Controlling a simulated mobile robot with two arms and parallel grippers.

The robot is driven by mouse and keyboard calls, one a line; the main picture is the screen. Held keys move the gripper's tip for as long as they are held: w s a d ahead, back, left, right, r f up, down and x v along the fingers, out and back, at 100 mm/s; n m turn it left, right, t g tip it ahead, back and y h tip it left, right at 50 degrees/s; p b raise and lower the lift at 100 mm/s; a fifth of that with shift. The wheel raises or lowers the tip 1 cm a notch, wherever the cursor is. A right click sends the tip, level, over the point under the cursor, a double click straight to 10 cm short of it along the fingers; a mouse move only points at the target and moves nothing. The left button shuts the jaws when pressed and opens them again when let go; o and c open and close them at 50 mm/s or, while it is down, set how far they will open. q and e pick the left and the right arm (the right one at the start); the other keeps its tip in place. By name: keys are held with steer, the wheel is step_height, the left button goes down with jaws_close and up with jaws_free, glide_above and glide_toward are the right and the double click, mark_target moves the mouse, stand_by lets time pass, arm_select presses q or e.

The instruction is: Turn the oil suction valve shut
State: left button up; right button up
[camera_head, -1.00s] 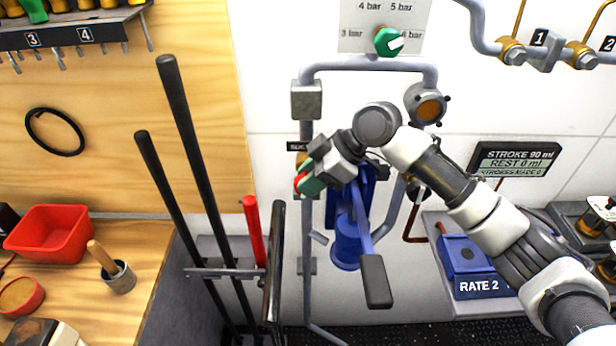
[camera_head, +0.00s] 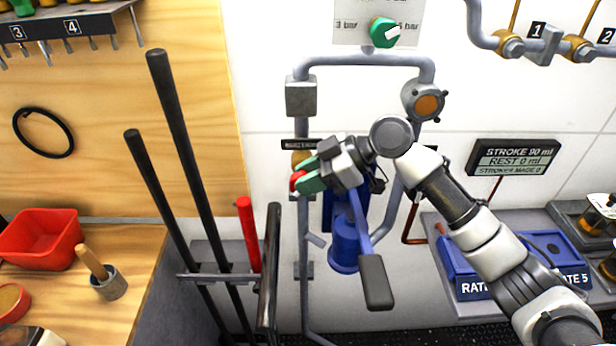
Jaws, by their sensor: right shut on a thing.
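The oil suction valve sits on the grey vertical pipe left of the blue pump (camera_head: 344,245). Its brass body (camera_head: 301,158) shows just below a small dark label plate (camera_head: 298,144). Its red handle (camera_head: 297,182) shows at the green fingertips of my right gripper (camera_head: 306,180). The gripper is shut on this handle, reaching in from the right. The fingers hide most of the handle, so its exact angle is hard to tell. My left gripper is not in view.
The pump's lever with its dark grip (camera_head: 375,282) hangs just below my right gripper. Long black bars (camera_head: 180,150) and a red-topped bar (camera_head: 249,232) stand in a rack to the left. A blue rate box (camera_head: 540,250) lies partly behind my right arm.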

steer(key=o, duration=0.9)
steer(key=shift+d+r, duration=0.1)
steer(key=shift+d+r, duration=0.1)
steer(key=shift+d, duration=0.2)
steer(key=shift+b+v, duration=1.3)
steer(key=shift+v, duration=3.7)
